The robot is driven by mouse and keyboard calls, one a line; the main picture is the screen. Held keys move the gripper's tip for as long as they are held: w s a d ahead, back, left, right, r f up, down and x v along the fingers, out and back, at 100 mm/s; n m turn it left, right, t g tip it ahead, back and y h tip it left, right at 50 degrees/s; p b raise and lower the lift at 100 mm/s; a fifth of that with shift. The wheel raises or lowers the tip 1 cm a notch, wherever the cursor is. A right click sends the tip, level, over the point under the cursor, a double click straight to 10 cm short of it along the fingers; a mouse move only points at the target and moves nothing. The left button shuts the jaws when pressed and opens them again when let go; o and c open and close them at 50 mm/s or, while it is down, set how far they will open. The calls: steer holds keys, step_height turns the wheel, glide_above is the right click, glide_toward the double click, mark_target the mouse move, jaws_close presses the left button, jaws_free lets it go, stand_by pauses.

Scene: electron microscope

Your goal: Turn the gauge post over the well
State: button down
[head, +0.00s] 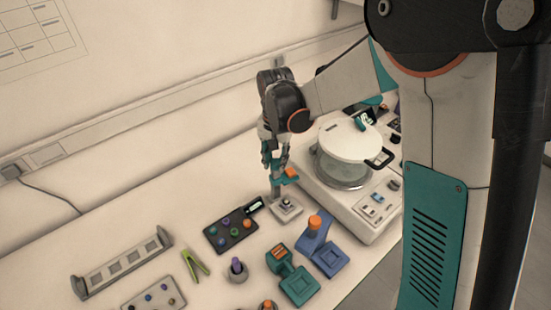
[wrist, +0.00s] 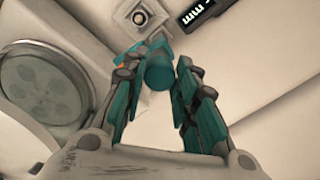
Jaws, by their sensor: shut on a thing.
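The gauge post (head: 276,188) is a slim grey upright at the left edge of a small white block. A teal arm with an orange piece (head: 290,174) sticks out to the right near its top. The well (head: 286,203) is a small round spot on the block's top; it also shows in the wrist view (wrist: 139,17). My gripper (head: 274,160) is above the post, its teal fingers pointing down. In the wrist view, my gripper (wrist: 166,70) is shut on the post's teal round top (wrist: 158,74). The fingers partly hide the post and its arm.
A white machine with a round-lidded glass chamber (head: 350,140) stands close on the right. A dark tray of coloured knobs (head: 231,243) lies to the left front. Blue (head: 330,259) and teal (head: 300,286) stands are in front. The back left bench is clear.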

steer(key=m, duration=1.2)
steer(key=shift+a, duration=0.1)
steer(key=shift+w+m, duration=0.1)
steer(key=shift+m, duration=1.7)
steer(key=c, duration=1.2)
jaws_free()
steer(key=shift+c, duration=0.2)
